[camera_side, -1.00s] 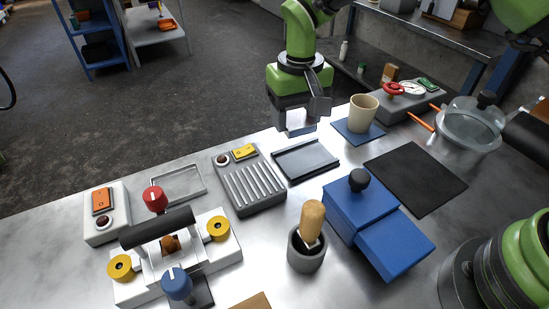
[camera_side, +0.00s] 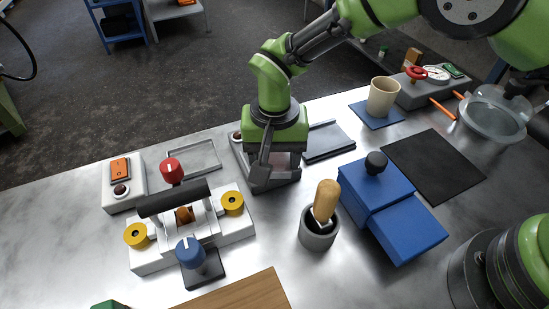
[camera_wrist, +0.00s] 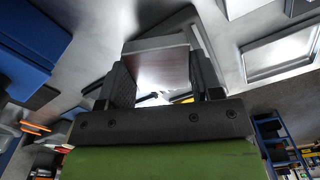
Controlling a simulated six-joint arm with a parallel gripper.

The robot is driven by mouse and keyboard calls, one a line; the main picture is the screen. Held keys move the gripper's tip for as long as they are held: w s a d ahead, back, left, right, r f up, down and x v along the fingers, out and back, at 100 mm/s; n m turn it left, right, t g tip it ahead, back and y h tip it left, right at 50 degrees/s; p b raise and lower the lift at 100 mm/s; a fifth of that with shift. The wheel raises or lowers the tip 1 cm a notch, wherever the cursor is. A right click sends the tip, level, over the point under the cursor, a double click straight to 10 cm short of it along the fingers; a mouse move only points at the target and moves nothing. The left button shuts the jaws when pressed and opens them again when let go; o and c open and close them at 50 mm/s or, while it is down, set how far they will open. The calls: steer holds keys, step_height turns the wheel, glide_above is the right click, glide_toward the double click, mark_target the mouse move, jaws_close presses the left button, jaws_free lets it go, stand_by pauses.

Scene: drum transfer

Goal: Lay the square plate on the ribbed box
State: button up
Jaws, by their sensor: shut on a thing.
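My gripper (camera_side: 275,165) hangs directly over the ribbed box (camera_side: 238,153) in the side view and hides most of it, including its ribs. Only the box's left edge and parts of its rim show. In the wrist view, my gripper (camera_wrist: 163,85) is shut on the square plate (camera_wrist: 160,66), a flat grey-to-reddish sheet held between its two dark fingers. In the side view the plate is largely hidden by the fingers. I cannot tell whether the plate touches the box or is still just above it.
A dark shallow tray (camera_side: 328,140) lies right of my gripper. A grey cup with a wooden-handled tool (camera_side: 319,232) stands in front, beside a blue box (camera_side: 400,215) with a black knob. A white fixture with yellow knobs (camera_side: 191,222) stands at left.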

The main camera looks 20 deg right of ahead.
mark_target(275, 160)
steer(key=shift+f, duration=0.6)
steer(key=shift+f, duration=0.2)
steer(key=o, duration=1.2)
steer(key=shift+r, duration=0.1)
step_height(275, 160, up, 12)
steer(key=shift+r, duration=0.1)
